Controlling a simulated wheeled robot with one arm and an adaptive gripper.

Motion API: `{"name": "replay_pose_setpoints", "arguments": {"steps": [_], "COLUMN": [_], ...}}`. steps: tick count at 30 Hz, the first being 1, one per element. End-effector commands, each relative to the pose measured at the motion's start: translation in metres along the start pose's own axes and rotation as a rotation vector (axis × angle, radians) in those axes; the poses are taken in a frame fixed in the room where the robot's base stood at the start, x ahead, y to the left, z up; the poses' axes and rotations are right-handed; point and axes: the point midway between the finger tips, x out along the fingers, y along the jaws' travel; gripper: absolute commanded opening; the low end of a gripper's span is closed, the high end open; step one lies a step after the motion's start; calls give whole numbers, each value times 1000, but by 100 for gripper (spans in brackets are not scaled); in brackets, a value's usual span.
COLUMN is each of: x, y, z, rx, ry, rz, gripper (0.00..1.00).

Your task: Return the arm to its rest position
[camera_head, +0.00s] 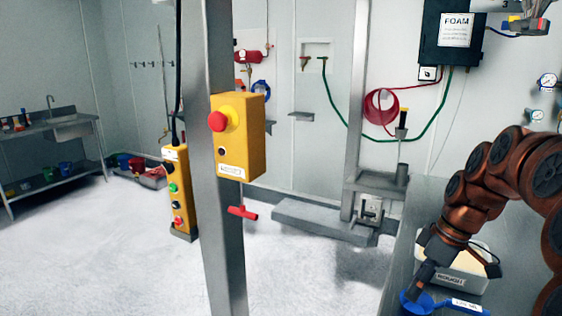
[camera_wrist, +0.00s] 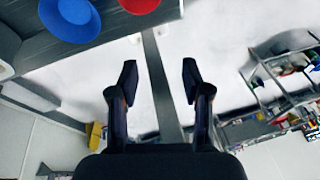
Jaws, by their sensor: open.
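My gripper (camera_wrist: 160,78) is open in the wrist view, with its two dark fingers apart and nothing between them. In the head view my copper-coloured arm reaches in from the right, bent down over the steel table (camera_head: 409,250). Its dark end is in front of a white labelled tub (camera_head: 467,283). A blue scoop-like item (camera_head: 415,304) with a white label lies at the lower edge, close below the gripper. In the wrist view a blue round thing (camera_wrist: 70,18) and part of a red one (camera_wrist: 139,4) show at the top.
A steel post (camera_head: 226,230) bears a yellow box with a red stop button (camera_head: 218,121). A yellow button pendant (camera_head: 178,190) hangs left of it. A steel stand (camera_head: 350,160) is behind the table. A sink bench (camera_head: 50,128) is at far left. Open floor lies left of the post.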

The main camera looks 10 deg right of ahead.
Motion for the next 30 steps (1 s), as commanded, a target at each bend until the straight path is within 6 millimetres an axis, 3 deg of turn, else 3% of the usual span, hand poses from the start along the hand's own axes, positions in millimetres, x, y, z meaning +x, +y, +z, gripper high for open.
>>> {"name": "replay_pose_setpoints", "arguments": {"steps": [1,8,14,18,24,30], "x": [5,35,61,79,98,108], "y": [-21,-103,-166,-204,-240,-254], "z": [-9,-22,-8,13,47,66], "rx": [19,184,350,474,640,728], "ry": [-23,-130,-217,-264,-302,-314], "rz": [-5,4,47,96,169,207], "gripper": [48,48,48,48,48,48]}}
